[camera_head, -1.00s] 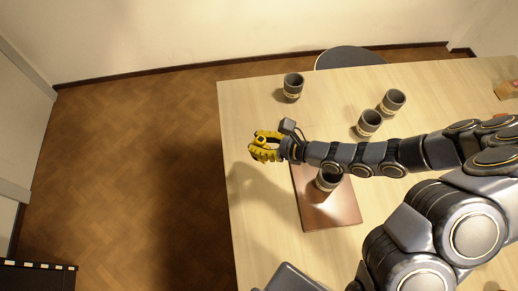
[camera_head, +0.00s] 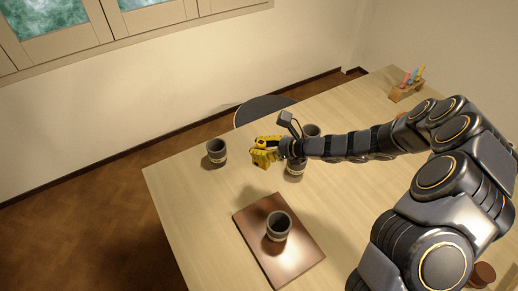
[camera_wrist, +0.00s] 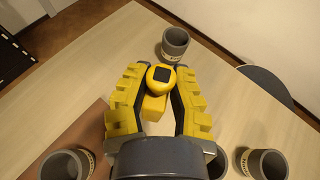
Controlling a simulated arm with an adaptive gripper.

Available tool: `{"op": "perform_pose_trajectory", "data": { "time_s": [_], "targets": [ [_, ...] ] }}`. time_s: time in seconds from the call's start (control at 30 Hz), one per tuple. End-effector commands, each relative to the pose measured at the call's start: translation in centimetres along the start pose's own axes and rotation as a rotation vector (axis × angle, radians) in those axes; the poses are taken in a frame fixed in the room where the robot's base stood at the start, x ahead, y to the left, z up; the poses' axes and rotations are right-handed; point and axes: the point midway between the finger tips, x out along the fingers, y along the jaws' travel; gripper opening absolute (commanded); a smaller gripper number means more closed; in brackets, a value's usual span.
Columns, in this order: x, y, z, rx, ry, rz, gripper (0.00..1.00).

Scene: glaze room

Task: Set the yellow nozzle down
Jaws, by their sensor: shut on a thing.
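The yellow nozzle (camera_wrist: 154,104) is between the two yellow ridged fingers of my gripper (camera_wrist: 157,76) in the wrist view. It has a rounded top with a small dark square. My gripper is shut on it and holds it over the pale table (camera_head: 190,205). In the head view my gripper (camera_head: 264,153) is right of one grey cup (camera_head: 217,153) and beyond the brown board (camera_head: 300,255). There I cannot tell the nozzle from the yellow fingers. Its height above the table is unclear.
One grey cup (camera_head: 278,228) stands on the board. Two more cups, one near (camera_head: 295,170) and one farther (camera_head: 312,130), stand partly hidden by my arm. A small rack (camera_head: 408,91) holds coloured items at the far right. Table left of the board is clear.

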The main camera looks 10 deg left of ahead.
Motion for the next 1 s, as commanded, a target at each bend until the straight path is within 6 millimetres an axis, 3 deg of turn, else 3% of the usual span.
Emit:
{"op": "perform_pose_trajectory", "data": {
  "time_s": [0.1,0.23,0.73,1.0],
  "targets": [
    [-1.2,-2.0,0.3,0.008,-0.006,-0.03,0.0],
    [-1.1,-3.4,0.2,0.011,-0.004,-0.04,0.0],
    [4.9,-10.4,-1.5,0.007,-0.004,-0.037,0.0],
    [7.8,-12.7,-4.4,0.011,-0.006,-0.036,0.0]
  ]
}}
